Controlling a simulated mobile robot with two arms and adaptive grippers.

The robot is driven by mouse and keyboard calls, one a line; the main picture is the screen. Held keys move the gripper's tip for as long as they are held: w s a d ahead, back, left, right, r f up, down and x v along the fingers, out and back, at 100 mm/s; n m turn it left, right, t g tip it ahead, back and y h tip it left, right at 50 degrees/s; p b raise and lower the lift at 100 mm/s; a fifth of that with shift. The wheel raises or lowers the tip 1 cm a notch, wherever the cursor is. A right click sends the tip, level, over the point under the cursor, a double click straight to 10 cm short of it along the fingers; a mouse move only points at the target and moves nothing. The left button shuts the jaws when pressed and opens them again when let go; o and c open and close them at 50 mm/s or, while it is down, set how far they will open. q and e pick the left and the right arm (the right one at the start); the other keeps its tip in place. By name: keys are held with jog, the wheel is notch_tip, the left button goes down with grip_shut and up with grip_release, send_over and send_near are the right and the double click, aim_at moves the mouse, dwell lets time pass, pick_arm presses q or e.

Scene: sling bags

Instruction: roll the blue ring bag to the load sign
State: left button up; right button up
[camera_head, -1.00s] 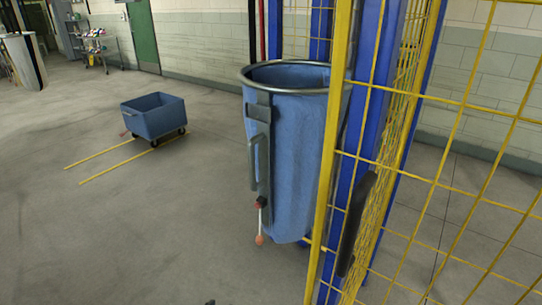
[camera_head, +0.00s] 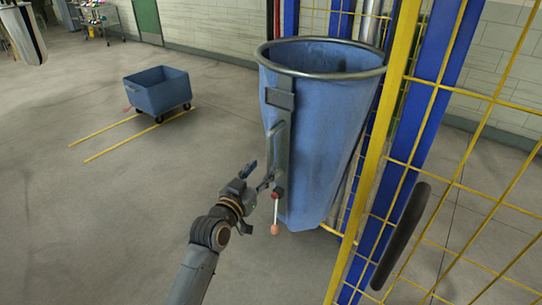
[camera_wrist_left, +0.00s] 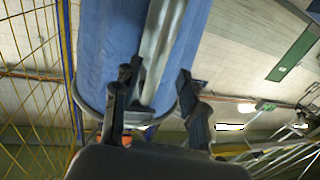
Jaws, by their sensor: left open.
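The blue ring bag (camera_head: 330,130) is a tall blue sack hanging from a metal ring, at the yellow mesh cage in the head view. A grey upright handle (camera_head: 278,150) runs down its left side, with a red-tipped lever (camera_head: 276,215) below. My left gripper (camera_head: 259,177) is open just left of the handle's lower part. In the left wrist view my left gripper (camera_wrist_left: 153,92) has its fingers apart, with the bag (camera_wrist_left: 112,35) and a grey strip between and beyond them. Contact cannot be told. My right gripper and a load sign are not in view.
A yellow mesh cage with blue posts (camera_head: 425,110) stands close on the right of the bag. A small blue wheeled cart (camera_head: 158,92) stands at the back left by two yellow floor lines (camera_head: 125,147).

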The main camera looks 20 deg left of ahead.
aim_at(269, 160)
pick_arm(q)
jog(key=w, duration=0.4)
jog(key=w+d, duration=0.1)
jog(key=w, duration=0.1)
grip_shut()
